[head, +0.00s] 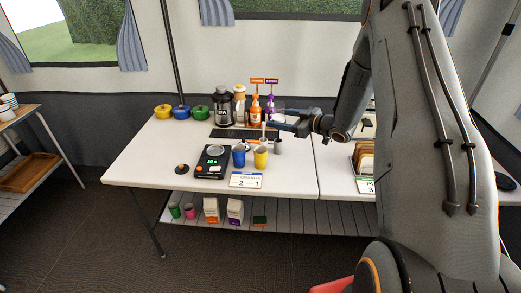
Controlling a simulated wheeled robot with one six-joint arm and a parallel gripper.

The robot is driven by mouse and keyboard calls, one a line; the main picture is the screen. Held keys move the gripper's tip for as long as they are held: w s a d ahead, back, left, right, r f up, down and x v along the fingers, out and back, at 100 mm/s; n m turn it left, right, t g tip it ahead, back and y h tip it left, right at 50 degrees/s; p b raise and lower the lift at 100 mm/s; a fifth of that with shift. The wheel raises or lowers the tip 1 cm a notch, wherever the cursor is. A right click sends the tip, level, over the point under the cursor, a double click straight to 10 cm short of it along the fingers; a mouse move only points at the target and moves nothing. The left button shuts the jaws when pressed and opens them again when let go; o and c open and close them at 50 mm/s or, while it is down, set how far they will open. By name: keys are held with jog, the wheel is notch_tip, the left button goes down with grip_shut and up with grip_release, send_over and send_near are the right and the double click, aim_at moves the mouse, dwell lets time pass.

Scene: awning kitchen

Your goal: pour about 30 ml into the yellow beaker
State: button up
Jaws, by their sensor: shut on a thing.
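The yellow beaker (261,158) stands upright on the white table, right of a blue beaker (238,157). My gripper (272,122) reaches in from the right, above and slightly right of the yellow beaker. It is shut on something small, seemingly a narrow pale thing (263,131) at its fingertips. That thing is too small to identify, and I cannot tell its tilt or whether liquid leaves it. The inside of the yellow beaker is not clear. A black scale (211,162) with a round dish on top and a lit green display is left of the beakers.
Behind stand a dark tea dispenser (222,106), an orange bottle (255,112) and a purple bottle (271,108). Coloured pots (181,112) are at the back left. A grey cup (278,147) and a number card (246,180) are near the beakers. The table's left front is mostly clear.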

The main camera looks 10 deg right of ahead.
jog(key=a+f+n+h+b, duration=0.1)
jog(key=n, duration=0.1)
jog(key=s+a+f+n+t+h+b, duration=0.1)
jog(key=f+n, duration=0.1)
jog(key=f+n+h+b, duration=0.1)
jog(key=n+b, duration=0.1)
jog(key=n, duration=0.1)
jog(key=shift+s+a+f, duration=0.15)
jog(key=shift+a, duration=0.25)
dwell(0.3)
jog(key=shift+f+n+t+h+b, duration=0.55)
jog(key=shift+n+b, duration=0.25)
jog(key=shift+n, duration=0.2)
jog(key=shift+c, duration=0.2)
dwell(0.5)
jog(key=shift+d, duration=0.15)
jog(key=shift+w+d, duration=0.2)
jog(key=shift+d, duration=0.15)
dwell(0.3)
